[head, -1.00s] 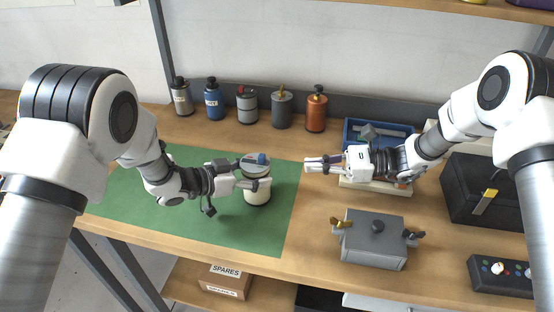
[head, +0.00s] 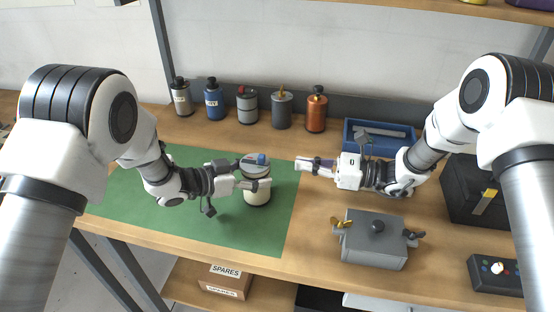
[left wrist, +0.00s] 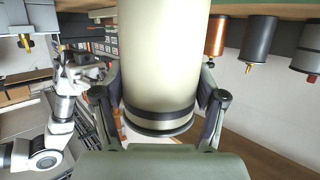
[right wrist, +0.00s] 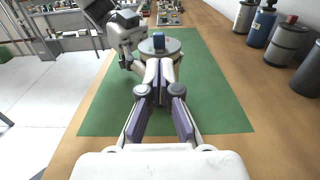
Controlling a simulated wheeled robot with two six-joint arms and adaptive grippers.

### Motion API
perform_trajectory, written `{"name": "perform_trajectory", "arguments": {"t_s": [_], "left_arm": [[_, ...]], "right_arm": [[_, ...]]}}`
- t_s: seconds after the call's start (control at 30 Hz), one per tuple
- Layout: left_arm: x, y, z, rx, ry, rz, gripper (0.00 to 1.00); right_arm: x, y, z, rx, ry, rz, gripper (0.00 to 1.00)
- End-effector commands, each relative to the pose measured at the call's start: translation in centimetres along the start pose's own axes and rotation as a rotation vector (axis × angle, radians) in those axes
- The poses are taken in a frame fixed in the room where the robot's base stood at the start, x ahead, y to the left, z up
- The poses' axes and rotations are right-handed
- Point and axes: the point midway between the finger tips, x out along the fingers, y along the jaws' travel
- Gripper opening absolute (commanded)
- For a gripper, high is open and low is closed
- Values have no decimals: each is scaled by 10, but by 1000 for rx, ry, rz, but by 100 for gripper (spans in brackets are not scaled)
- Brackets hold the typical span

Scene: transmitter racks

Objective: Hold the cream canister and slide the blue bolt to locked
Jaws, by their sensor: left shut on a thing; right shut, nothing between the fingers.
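The cream canister (head: 257,192) stands on the green mat (head: 225,228), near the mat's right side. I cannot tell whether the bolt is at the locked end.
Several canisters, among them a blue one (head: 214,104) and an orange one (head: 316,112), line the back. A blue tray (head: 350,134) stands behind my right arm. A grey box with clamps (head: 372,250), a black case (head: 470,215) and a control box (head: 494,276) stand to the right.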

Motion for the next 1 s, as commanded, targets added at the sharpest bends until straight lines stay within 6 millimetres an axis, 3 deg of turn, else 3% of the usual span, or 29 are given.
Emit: {"name": "perform_trajectory", "arguments": {"t_s": [0.1, 0.3, 0.77, 1.0], "left_arm": [[0, 0, 1, -1, -2, -1, 21], [0, 0, 1, -1, -2, -1, 21], [0, 0, 1, -1, -2, -1, 21], [0, 0, 1, 0, -1, 0, 21]], "right_arm": [[27, 1, -1, -1, 3, 4, 0], [59, 1, -1, -1, 1, 2, 0], [69, 0, 0, 1, 0, 0, 0], [101, 0, -1, -2, 3, 3, 0]]}}
